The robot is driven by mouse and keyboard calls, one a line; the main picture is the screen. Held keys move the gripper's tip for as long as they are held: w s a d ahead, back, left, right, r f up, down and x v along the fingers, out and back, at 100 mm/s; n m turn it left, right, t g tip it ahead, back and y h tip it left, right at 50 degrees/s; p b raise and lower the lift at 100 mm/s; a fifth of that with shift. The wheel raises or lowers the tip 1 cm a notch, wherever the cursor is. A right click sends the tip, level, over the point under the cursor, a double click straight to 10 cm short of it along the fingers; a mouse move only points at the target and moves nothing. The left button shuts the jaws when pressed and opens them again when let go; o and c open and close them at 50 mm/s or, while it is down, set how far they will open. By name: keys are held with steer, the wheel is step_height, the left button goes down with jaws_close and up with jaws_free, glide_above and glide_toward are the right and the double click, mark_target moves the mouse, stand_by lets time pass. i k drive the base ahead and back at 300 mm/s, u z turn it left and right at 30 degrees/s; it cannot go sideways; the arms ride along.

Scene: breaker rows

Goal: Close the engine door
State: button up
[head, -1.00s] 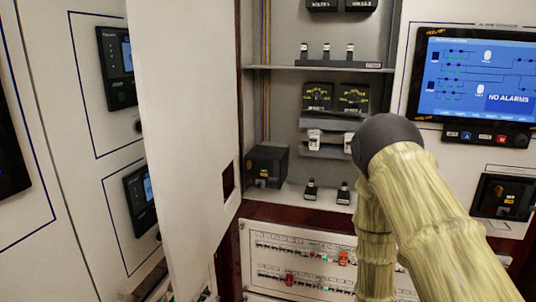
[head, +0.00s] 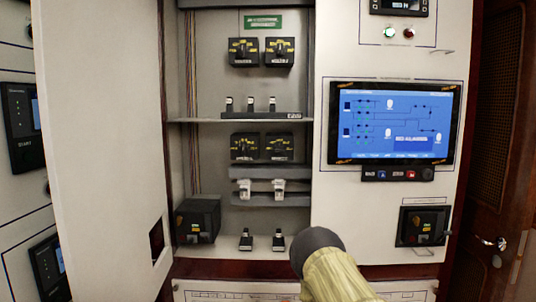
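A tall white door (head: 100,130) stands open at the left of an open cabinet; I take it to be the engine door. It has a small dark rectangular cutout (head: 157,241) near its lower right edge. The cabinet interior (head: 210,60) is exposed to the right of the door, with shelves, breakers and switches showing. My arm, in a yellowish cover with a dark rounded joint, rises from the bottom centre in front of the cabinet's lower part. My gripper is not in view, and no contact with the door shows.
A blue display screen (head: 394,122) and a small control unit (head: 422,226) are on the fixed panel at right. A black box (head: 198,220) sits at the cabinet's lower left. More panels with black devices (head: 22,125) line the left. A brown door with a handle (head: 492,242) is at far right.

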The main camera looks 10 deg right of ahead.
mark_target(96, 62)
steer(key=z, duration=1)
steer(key=k, duration=1.2)
steer(key=u, duration=1.65)
steer(key=i, duration=0.5)
steer(key=z, duration=0.05)
